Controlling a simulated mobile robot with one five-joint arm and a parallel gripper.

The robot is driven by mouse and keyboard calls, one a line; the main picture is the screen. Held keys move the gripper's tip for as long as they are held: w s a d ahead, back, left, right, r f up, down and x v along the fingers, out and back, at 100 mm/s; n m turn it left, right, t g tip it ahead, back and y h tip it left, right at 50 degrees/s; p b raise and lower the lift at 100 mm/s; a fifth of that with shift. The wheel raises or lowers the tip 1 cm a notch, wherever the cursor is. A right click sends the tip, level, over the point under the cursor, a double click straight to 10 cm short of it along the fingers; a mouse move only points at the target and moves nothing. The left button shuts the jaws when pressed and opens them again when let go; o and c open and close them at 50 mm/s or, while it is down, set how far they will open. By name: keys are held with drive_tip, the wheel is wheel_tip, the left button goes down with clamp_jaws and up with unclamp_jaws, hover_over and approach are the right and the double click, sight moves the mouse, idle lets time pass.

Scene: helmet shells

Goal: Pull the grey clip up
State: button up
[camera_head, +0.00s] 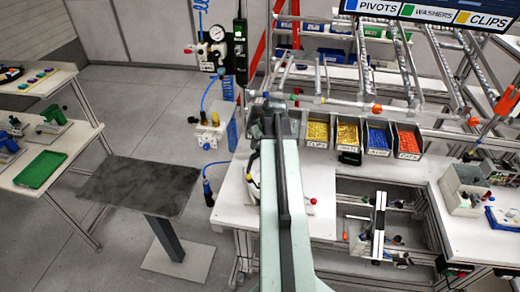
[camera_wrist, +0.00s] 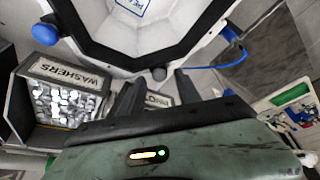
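In the wrist view, a white helmet shell (camera_wrist: 190,25) with a thick black rim fills the top centre. A small dark grey clip (camera_wrist: 159,73) sits at the lower middle of the rim. My gripper (camera_wrist: 157,82) has its two dark fingers apart, one to each side below the clip; whether they touch it I cannot tell. Blue clips sit at the rim's left (camera_wrist: 45,33) and right (camera_wrist: 232,33). In the head view, my arm hides the gripper, the clip and most of the work spot.
A bin labelled WASHERS (camera_wrist: 65,95) with silvery pieces stands left in the wrist view; another labelled bin is partly hidden behind my fingers. In the head view, open parts bins (camera_head: 348,135) line the bench right of my arm. A dark-topped stand (camera_head: 140,187) is at left.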

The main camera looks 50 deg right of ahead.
drive_tip(key=shift+f, duration=0.1)
clamp_jaws()
